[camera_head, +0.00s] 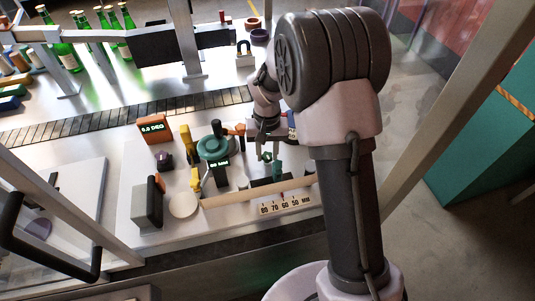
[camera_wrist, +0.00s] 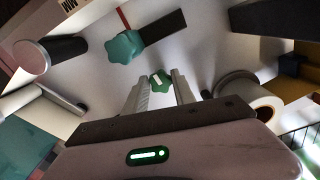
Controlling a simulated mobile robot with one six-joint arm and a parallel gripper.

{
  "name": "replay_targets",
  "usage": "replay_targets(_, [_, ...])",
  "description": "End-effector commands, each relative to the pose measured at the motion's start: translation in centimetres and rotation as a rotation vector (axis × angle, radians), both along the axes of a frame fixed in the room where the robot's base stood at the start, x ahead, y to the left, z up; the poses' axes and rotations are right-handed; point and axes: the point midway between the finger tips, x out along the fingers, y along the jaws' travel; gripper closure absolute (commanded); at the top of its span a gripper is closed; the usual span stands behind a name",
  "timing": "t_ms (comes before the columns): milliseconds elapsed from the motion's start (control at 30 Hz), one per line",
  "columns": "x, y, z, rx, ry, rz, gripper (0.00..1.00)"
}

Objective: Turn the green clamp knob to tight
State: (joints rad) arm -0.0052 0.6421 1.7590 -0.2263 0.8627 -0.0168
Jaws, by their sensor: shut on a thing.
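The green knob (camera_wrist: 160,82), small and lobed with a white mark on its top, sits between the two fingertips of my gripper (camera_wrist: 161,78) in the wrist view. My gripper is shut on it. In the head view my gripper (camera_head: 268,148) reaches down over the same green knob (camera_head: 266,157), partly hiding it. I cannot read from the white mark whether the knob is loose or tight. A larger teal star-shaped knob (camera_wrist: 123,47) on a dark block stands apart from the fingers, beyond them in the wrist view.
A scale marked in MM (camera_head: 284,204) lies at the bench front. A teal round device with a display (camera_head: 213,148), yellow parts and an orange display box (camera_head: 154,129) stand to the left. Green bottles (camera_head: 63,45) stand behind the conveyor (camera_head: 120,116).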

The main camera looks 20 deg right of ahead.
Motion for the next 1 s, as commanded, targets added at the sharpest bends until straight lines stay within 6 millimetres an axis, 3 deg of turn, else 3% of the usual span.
replay_targets(300, [0.11,0.06,0.06,0.000,-0.003,-0.104,1.00])
replay_targets(833, [0.11,0.06,0.11,0.000,-0.003,-0.127,1.00])
replay_targets(867, [0.11,0.06,0.11,0.000,-0.003,-0.127,0.67])
replay_targets(967, [0.09,0.06,0.08,0.001,-0.002,-0.126,0.47])
replay_targets(1000, [0.08,0.05,0.08,0.001,-0.002,-0.126,0.47])
